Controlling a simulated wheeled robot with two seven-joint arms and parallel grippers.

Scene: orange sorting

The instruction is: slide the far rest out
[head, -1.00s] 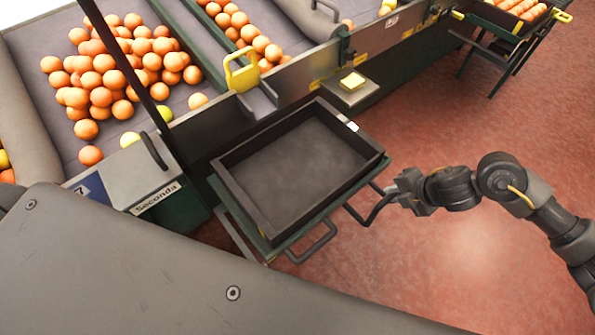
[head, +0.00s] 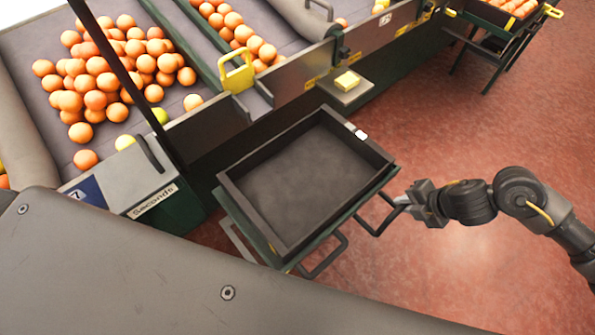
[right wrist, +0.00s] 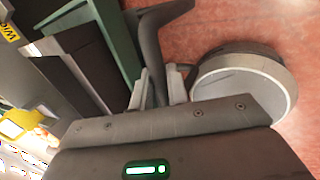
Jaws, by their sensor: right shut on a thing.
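My right gripper (head: 404,202) is shut on a dark bent bar handle (head: 377,224) at the right end of the green rest (head: 347,216). In the right wrist view the fingers of my right gripper (right wrist: 160,92) stand on both sides of the dark handle (right wrist: 150,45). The rest sticks out from the sorting line under a dark, empty, shallow crate (head: 379,177). A second handle (head: 338,250) shows at the rest's near side. The crate hides most of the rest. My left gripper is not in view.
The line with its heaped oranges (head: 105,70) stands behind. Red floor (head: 470,110) is open to the right.

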